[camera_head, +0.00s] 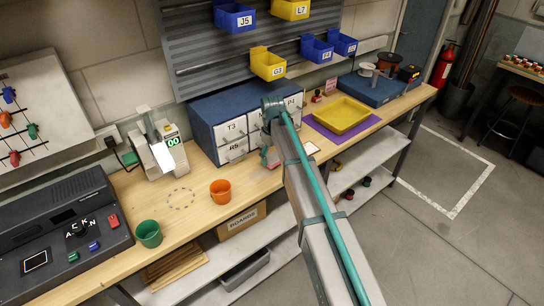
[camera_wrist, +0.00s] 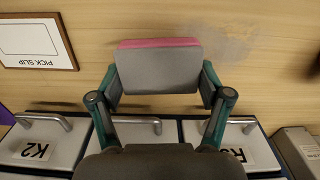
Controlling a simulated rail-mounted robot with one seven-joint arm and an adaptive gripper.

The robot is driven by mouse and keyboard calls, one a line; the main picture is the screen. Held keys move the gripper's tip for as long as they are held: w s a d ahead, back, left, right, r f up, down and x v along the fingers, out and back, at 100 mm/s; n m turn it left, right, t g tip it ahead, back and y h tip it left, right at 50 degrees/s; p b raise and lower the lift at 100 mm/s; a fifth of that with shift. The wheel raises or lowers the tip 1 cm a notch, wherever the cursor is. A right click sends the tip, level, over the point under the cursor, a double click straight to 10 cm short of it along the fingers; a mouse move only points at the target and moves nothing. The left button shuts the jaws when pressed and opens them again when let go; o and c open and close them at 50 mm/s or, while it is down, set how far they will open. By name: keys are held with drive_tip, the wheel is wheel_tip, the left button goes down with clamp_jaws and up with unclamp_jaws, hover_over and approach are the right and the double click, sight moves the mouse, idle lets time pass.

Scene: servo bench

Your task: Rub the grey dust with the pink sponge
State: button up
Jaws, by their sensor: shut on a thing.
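The sponge (camera_wrist: 158,68) is a block with a grey face and a pink layer along its far edge. In the wrist view my gripper (camera_wrist: 160,84) is shut on it, one finger at each side. The grey dust (camera_wrist: 222,42) is a faint smudge on the wood, just beyond and to the right of the sponge in that view. I cannot tell whether the sponge touches the wood. In the head view my gripper (camera_head: 268,157) is low in front of the drawer cabinet, and the sponge cannot be made out clearly.
A blue cabinet (camera_head: 222,104) with white labelled drawers stands close behind my gripper. A pick slip card (camera_wrist: 36,40) lies left in the wrist view.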

drive_tip(key=shift+s+a+r, duration=0.1)
drive_tip(key=shift+a+r, duration=0.05)
drive_tip(key=shift+r, duration=0.55)
drive_tip(key=shift+r+p, duration=1.25)
drive_tip(key=shift+r, duration=1)
